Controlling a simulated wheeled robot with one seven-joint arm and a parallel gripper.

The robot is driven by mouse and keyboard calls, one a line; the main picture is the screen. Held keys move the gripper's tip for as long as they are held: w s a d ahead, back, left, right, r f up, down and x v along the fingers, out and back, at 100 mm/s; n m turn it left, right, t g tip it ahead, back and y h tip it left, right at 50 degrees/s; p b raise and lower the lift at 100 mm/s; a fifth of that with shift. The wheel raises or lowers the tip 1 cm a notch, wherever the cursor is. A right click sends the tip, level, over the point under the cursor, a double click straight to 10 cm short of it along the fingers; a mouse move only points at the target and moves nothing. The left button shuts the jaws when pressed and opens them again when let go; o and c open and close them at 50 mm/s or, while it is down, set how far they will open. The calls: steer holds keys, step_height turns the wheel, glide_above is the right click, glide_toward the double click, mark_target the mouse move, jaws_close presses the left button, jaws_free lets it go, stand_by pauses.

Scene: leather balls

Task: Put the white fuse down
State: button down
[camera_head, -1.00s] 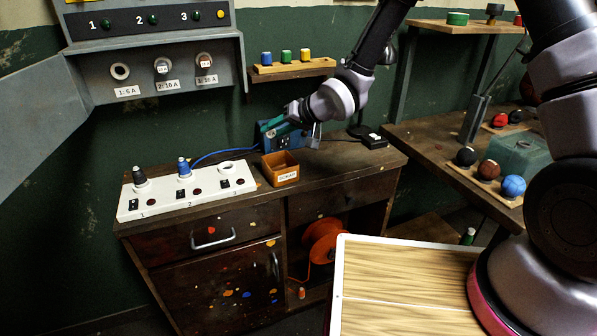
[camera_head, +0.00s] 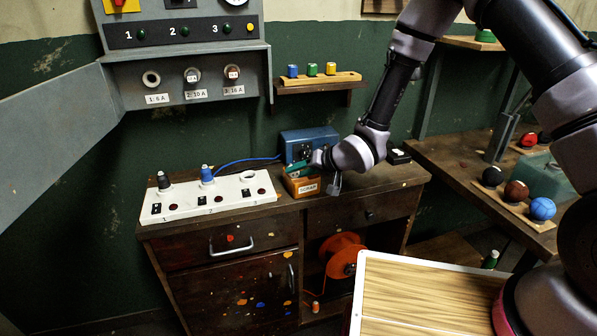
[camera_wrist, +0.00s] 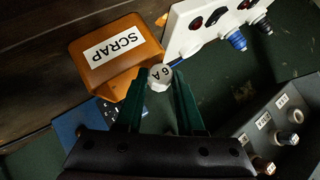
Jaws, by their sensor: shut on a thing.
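The white fuse (camera_wrist: 160,76), marked 6 A, is between the green fingertips of my gripper (camera_wrist: 156,88) in the wrist view. My gripper is shut on it. In the head view my gripper (camera_head: 300,168) is just above the orange-brown SCRAP box (camera_head: 305,188) on the workbench, and the fuse cannot be made out there. In the wrist view the SCRAP box (camera_wrist: 138,38) lies beside the fuse, to its upper left. I cannot tell whether the fuse is directly over the box opening.
A blue device (camera_head: 309,139) stands close behind the SCRAP box. A white socket panel (camera_head: 182,204) with black and blue fuses is to the left. The grey fuse cabinet (camera_head: 190,64) is on the wall. A shelf (camera_head: 318,83) holds coloured fuses.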

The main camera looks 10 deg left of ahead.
steer(key=shift+f, duration=0.2)
steer(key=c, duration=0.5)
jaws_free()
steer(key=shift+r, duration=0.1)
